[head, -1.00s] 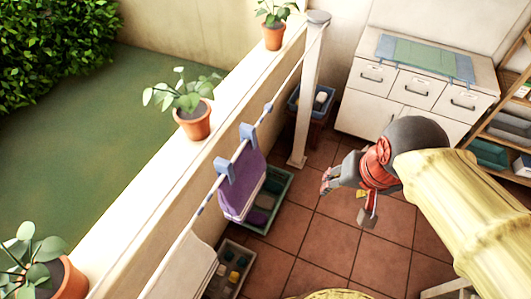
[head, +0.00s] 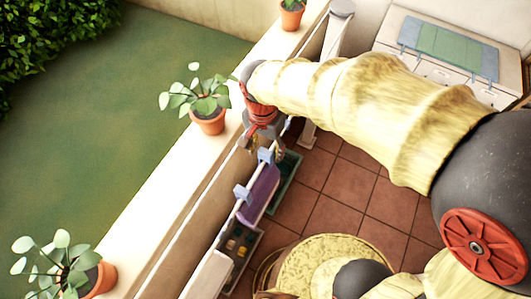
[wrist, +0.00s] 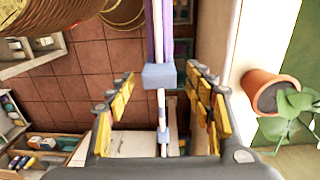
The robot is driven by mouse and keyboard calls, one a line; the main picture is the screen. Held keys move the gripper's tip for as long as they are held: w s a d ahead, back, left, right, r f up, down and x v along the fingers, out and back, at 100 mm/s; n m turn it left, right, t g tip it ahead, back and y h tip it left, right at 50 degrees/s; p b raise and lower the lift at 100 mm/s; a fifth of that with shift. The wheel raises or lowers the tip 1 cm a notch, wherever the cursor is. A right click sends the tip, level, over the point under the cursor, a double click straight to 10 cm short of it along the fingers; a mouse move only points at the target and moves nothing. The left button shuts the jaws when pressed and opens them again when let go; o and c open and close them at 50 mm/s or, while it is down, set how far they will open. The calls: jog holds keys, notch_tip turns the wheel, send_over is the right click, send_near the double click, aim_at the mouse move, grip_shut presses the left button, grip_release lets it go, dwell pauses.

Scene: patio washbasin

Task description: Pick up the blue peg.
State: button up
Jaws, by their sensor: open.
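Two blue pegs sit on the line with a purple cloth (head: 259,193) hanging between them. The farther blue peg (head: 266,155) is close to my gripper (head: 254,141), and the nearer blue peg (head: 242,194) is at the cloth's near end. In the wrist view one blue peg (wrist: 160,76) is a block on the pale line, centred between the fingertips of my gripper (wrist: 158,80). The gripper is open, with a gap on both sides of that peg and a finger on each side of the line. Whether the peg is fully between the pads in depth is unclear.
A low wall (head: 165,215) runs beside the line, with potted plants on top; one pot (head: 209,122) is near my gripper. A pale cloth (head: 207,278) hangs nearer. Crates stand on the tiled floor (head: 325,215) below. A white cabinet (head: 385,35) is at the back.

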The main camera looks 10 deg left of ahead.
aim_at(266, 159)
jog(key=shift+s+f+p, duration=0.15)
jog(key=shift+f+p, duration=0.1)
jog(key=shift+f, duration=1.05)
jog(key=shift+s+f+p, duration=0.1)
jog(key=shift+f+p, duration=0.15)
jog(key=shift+f, duration=1.05)
jog(key=c, duration=0.3)
jog(key=c, duration=0.7)
jog(key=shift+o, duration=0.2)
jog(key=shift+r, duration=0.15)
